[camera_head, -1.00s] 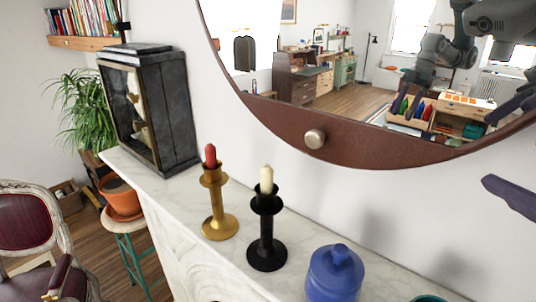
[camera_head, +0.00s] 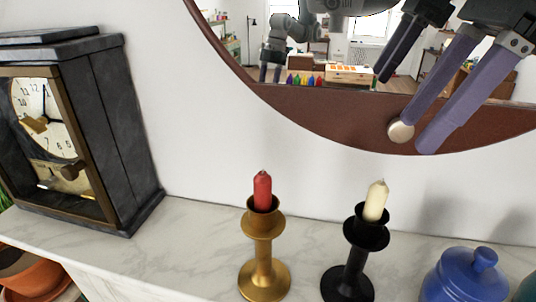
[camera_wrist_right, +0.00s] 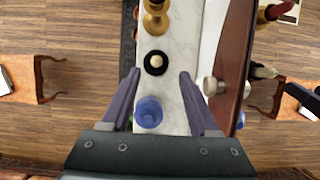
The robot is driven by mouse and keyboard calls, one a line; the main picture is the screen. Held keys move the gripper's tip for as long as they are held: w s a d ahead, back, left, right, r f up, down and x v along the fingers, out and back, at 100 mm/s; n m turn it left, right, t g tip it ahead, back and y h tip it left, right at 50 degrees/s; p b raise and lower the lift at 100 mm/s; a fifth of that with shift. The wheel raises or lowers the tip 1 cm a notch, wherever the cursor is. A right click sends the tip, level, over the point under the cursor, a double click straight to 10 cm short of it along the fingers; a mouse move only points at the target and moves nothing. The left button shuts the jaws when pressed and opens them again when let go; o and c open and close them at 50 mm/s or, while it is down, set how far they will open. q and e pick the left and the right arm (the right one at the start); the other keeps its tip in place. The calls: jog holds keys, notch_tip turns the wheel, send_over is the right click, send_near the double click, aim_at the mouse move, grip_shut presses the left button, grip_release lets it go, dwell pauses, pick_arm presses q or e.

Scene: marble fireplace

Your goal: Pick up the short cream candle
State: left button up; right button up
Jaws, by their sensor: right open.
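The short cream candle (camera_head: 376,200) stands upright in a black candlestick (camera_head: 349,272) on the mantel. From above, in the right wrist view, the cream candle (camera_wrist_right: 156,61) is a pale dot in the round black holder, just beyond and between my fingertips. My right gripper (camera_head: 412,136) is open and empty, its purple fingers pointing down above the candle, in front of the mirror. It also frames the view in the right wrist view (camera_wrist_right: 158,74). My left gripper is not in view.
A gold candlestick (camera_head: 263,265) with a red candle (camera_head: 262,190) stands left of the black one. A blue lidded jar (camera_head: 465,280) is to the right. A dark clock (camera_head: 95,130) stands far left. The round mirror's brown frame (camera_head: 300,115) and knob (camera_head: 400,131) are close to my right fingers.

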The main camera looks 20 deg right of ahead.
aim_at(383, 183)
jog(key=b+x, duration=0.1)
jog(key=x, duration=0.3)
jog(key=shift+s+d+f+b, duration=0.1)
jog(key=shift+s+d+b, duration=0.05)
jog(key=shift+b, duration=0.2)
jog(key=b+x, duration=0.1)
jog(key=x, duration=0.1)
jog(key=s+b+x, duration=0.1)
jog(key=x, duration=0.2)
jog(key=shift+w+f, duration=0.15)
jog(key=shift+w, duration=0.05)
jog(key=shift+w+f, duration=0.1)
jog(key=shift+f, duration=0.1)
jog(key=shift+c, duration=0.7)
grip_shut()
jog(key=shift+r, duration=0.1)
